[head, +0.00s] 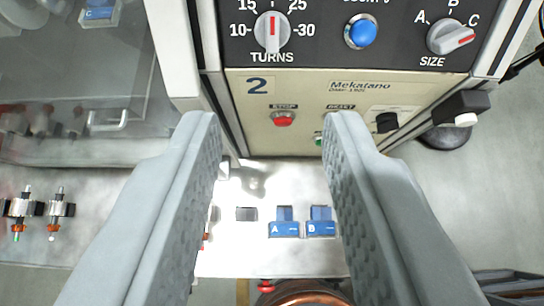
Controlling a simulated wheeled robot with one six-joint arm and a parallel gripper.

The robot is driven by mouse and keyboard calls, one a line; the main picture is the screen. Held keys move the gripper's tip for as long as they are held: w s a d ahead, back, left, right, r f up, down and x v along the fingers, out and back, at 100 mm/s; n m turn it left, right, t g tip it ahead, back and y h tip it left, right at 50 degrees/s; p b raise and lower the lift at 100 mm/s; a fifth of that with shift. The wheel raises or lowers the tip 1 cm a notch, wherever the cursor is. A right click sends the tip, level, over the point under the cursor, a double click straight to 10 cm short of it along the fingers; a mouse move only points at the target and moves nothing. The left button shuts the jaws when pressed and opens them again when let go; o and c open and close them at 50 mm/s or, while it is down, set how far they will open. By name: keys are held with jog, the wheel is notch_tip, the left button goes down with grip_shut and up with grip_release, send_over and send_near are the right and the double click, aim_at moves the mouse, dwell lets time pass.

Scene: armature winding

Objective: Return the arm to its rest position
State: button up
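My gripper (268,135) is open and empty, its two grey fingers spread wide in the head view. Past the fingers is a winding machine (370,92) marked 2, with a black control panel above a cream front. The panel has a turns knob (272,32), a blue button (361,32) and a size knob (451,36) whose red mark points toward C. A red stop button (283,118) shows between the fingertips. A green button (319,140) is partly hidden by the right finger.
Blue blocks marked A (284,229) and B (319,229) sit on the pale ledge below the machine. Armatures (57,209) stand on a metal surface at left, below a clear cover with a handle (107,122). A copper coil (303,293) shows at the bottom edge.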

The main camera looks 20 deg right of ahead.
jog(key=shift+v, duration=0.85)
jog(key=shift+s, duration=0.1)
jog(key=s+f+n+t+y, duration=0.1)
jog(key=s+f+t, duration=0.1)
jog(key=s+f, duration=0.6)
jog(key=s+f+n+t+y, duration=0.1)
jog(key=s+f, duration=0.7)
jog(key=f, duration=1)
jog(key=s+f+n+t+y, duration=0.1)
jog(key=s+f+t, duration=0.2)
jog(key=s+f, duration=0.6)
notch_tip(320, 180, down, 4)
jog(key=shift+f+t, duration=0.15)
jog(key=shift+t, duration=0.25)
jog(key=shift+d, duration=0.15)
